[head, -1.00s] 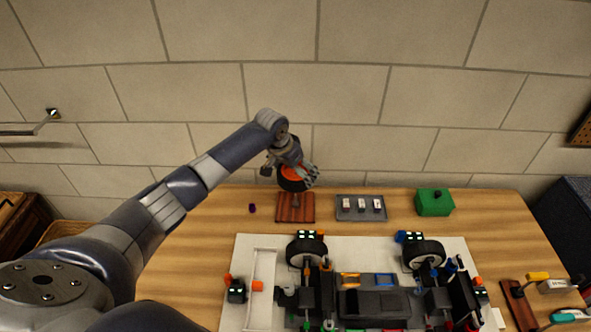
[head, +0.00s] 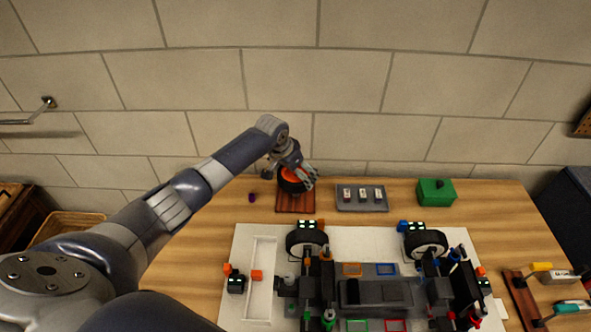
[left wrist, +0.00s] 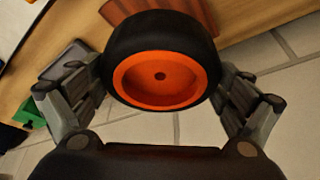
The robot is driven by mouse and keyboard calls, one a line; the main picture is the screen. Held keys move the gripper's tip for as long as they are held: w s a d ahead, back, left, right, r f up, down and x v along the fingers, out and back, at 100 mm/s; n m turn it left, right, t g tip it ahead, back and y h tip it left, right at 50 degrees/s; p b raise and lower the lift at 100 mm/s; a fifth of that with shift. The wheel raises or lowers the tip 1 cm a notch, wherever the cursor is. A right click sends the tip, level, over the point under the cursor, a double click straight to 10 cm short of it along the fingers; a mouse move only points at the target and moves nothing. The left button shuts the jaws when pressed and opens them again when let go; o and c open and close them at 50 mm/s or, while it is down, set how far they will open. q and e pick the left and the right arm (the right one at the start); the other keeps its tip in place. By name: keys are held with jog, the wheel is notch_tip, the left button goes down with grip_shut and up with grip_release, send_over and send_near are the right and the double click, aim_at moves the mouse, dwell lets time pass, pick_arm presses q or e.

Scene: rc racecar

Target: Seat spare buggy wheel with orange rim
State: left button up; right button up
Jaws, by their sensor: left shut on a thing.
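The spare wheel (head: 291,179), a black tyre with an orange rim, is at the back of the bench above a reddish-brown wooden block (head: 287,204). My left gripper (head: 296,177) is shut on it. I cannot tell whether the wheel still touches the block. The buggy chassis (head: 375,293) lies on a white mat (head: 262,234); two black wheels with pale rims, (head: 306,240) and (head: 426,243), show on its far side. My right gripper is not in view.
A grey tray (head: 362,205) with small parts and a green box (head: 436,192) stand right of the block. A small purple piece (head: 252,197) lies left of it. Tools with yellow (head: 542,267) and teal handles lie at the right. A stone wall closes the back.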

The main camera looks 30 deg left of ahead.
pick_arm(q)
jog(key=shift+f, duration=0.2)
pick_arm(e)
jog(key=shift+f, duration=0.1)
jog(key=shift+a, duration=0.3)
pick_arm(q)
jog(key=shift+p, duration=0.35)
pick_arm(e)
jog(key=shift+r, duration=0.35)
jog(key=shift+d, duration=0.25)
pick_arm(q)
jog(key=shift+p, duration=0.6)
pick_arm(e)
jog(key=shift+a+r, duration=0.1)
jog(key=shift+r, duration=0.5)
pick_arm(q)
jog(key=shift+f+b, duration=1.85)
jog(key=shift+f, duration=0.9)
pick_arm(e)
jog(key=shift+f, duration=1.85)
pick_arm(q)
jog(key=o, duration=0.9)
jog(key=shift+c, duration=0.2)
